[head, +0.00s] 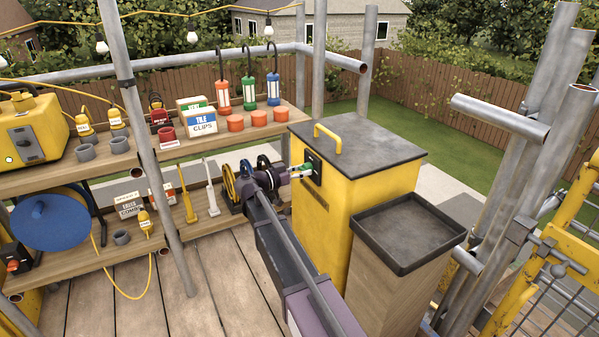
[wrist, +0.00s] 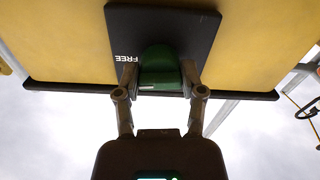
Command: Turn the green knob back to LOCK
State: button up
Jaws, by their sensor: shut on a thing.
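The green knob (wrist: 160,66) sits on a dark plate (wrist: 196,30) on the side of the yellow box (wrist: 62,40). The word FREE shows on the plate at the left of the knob in the wrist view. The LOCK mark is not visible. My gripper (wrist: 160,84) is shut on the knob, with one finger on each side of it. In the head view my gripper (head: 299,171) reaches the plate on the left face of the yellow box (head: 375,190), and the knob is small and partly hidden there.
The yellow box has a dark lid with a yellow handle (head: 341,137). A wooden bin with a black tray top (head: 408,236) stands in front of it. Shelves (head: 85,176) with lanterns, orange cups and boxes are at the left. A scaffold pole (head: 150,150) stands before the shelves.

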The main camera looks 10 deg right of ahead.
jog(key=n, duration=0.4)
jog(key=shift+s+d, duration=0.1)
jog(key=shift+d, duration=0.1)
jog(key=n, duration=0.4)
jog(key=shift+n, duration=0.3)
jog(key=n, duration=0.4)
jog(key=shift+s, duration=0.1)
jog(key=shift+n, duration=1.9)
jog(key=o, duration=1.1)
jog(key=shift+r, duration=0.1)
jog(key=shift+o, duration=0.2)
jog(key=shift+a, duration=0.1)
jog(key=shift+a, duration=0.1)
